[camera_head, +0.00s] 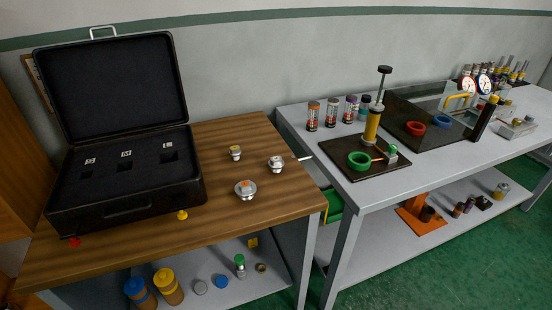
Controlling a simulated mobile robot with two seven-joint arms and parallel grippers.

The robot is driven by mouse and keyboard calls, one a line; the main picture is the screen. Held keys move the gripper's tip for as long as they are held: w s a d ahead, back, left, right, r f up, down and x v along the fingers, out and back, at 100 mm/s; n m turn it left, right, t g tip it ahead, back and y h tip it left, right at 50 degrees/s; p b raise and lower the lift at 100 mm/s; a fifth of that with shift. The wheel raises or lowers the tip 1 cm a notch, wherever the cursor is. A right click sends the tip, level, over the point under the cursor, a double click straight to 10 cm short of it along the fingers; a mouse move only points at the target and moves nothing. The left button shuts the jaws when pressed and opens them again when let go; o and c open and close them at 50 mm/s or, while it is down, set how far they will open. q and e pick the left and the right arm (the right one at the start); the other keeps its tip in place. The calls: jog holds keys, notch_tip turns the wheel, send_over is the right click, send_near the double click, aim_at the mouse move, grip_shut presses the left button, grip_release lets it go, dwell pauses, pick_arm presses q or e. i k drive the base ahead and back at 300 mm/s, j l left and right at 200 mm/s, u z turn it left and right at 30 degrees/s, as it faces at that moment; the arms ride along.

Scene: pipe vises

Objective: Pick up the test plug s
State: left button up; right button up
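Three metal test plugs stand on the wooden table to the right of the open black case. The smallest plug (235,152), with a yellow-orange top, is at the back. A middle-sized plug (276,163) stands to its right and nearer. The largest plug (245,189), with an orange mark on top, is closest to the front. No letters are readable on the plugs. The open black case (120,209) has dark foam with three labelled recesses. The middle label (126,153) reads M; the others are hard to read. Neither gripper is in view.
The wooden table (255,215) is clear around the plugs. A grey bench (310,150) on the right holds cans, a dark mat with a green ring (360,160), gauges and tools. Jars stand on the shelf below. A wooden panel (20,180) stands at far left.

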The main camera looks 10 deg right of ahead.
aim_at(236, 153)
jog(key=z, duration=1.6)
jog(key=k+j+z, duration=0.1)
jog(key=k+j, duration=0.15)
jog(key=j, duration=0.15)
jog(key=k+j, duration=0.3)
jog(key=j+z, duration=0.05)
jog(key=j, duration=0.1)
